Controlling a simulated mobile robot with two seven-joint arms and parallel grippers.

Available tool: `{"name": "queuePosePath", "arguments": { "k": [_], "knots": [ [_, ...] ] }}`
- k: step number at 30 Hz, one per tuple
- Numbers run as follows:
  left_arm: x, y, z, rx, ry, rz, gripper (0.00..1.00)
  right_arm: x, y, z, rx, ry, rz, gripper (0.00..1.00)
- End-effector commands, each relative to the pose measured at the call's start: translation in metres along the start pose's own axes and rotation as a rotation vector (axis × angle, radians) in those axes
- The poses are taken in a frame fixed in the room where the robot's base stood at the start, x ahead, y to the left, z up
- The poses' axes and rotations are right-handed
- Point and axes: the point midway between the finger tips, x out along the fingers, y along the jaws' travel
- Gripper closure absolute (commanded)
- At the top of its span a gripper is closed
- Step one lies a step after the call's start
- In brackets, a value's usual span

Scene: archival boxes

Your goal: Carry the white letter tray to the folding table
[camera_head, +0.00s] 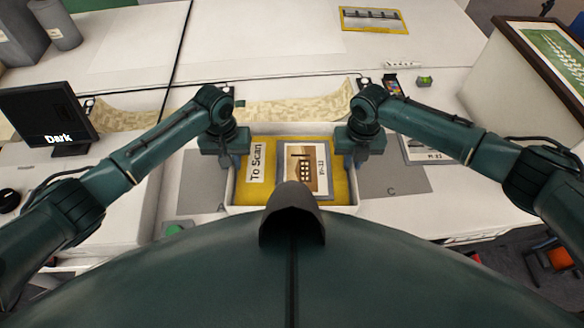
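The white letter tray (292,210) is in the middle of the camera_head view, in front of my body. Inside it lie a yellow folder (258,197) with a "To Scan" label and a framed picture card (303,169). My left gripper (233,162) points down at the tray's left side wall. My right gripper (348,160) points down at its right side wall. The arms partly hide the fingertips, so I cannot tell whether they are closed on the walls. I cannot tell whether the tray touches the surface below. I cannot identify the folding table with certainty.
Grey mats marked A (202,190) and C (392,180) flank the tray. Behind it a patterned strip (290,110) lies across the white tabletop. A dark screen (45,115) stands left; a box with a framed picture (545,55) stands right. The far white surface is mostly clear.

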Motion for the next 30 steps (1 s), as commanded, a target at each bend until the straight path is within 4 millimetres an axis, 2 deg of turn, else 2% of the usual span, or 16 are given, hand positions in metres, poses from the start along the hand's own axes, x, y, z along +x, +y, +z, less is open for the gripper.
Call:
{"name": "queuePosePath", "arguments": {
  "k": [6,21,30],
  "knots": [
    [0.0,0.0,0.0,0.0,0.0,0.0,1.0,0.0,0.0,0.0,0.0,0.0,0.0,1.0],
    [-0.001,0.0,0.0,0.0,0.001,0.0,1.0,0.0,0.0,0.0,0.001,0.0,0.0,1.0],
    [-0.012,0.0,-0.001,0.0,0.002,0.0,1.0,-0.011,0.0,0.001,0.001,-0.002,0.0,1.0]
  ]
}}
